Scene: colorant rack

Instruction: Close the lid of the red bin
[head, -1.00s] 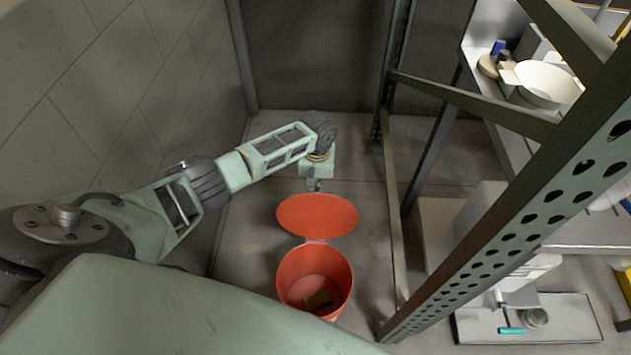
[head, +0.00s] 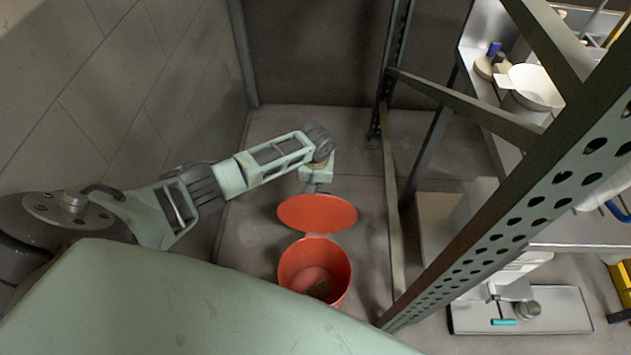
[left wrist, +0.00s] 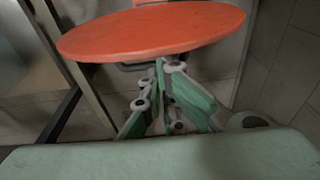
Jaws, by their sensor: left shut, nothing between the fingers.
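The red bin (head: 315,252) stands on the floor with its mouth uncovered. Its round red lid (head: 317,213) is open, tilted back on the far side of the mouth and joined at the rim by a hinge. My left gripper (head: 317,188) is just behind the lid's far edge, its fingertips partly hidden by the lid. In the left wrist view the shut, empty fingers (left wrist: 161,66) reach up to the lid's underside edge (left wrist: 150,31); I cannot tell whether they touch it. My right gripper is not in view.
A wall (head: 110,90) is on the left. Shelves to the right hold a white bowl (head: 536,86). Floor behind the lid is clear.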

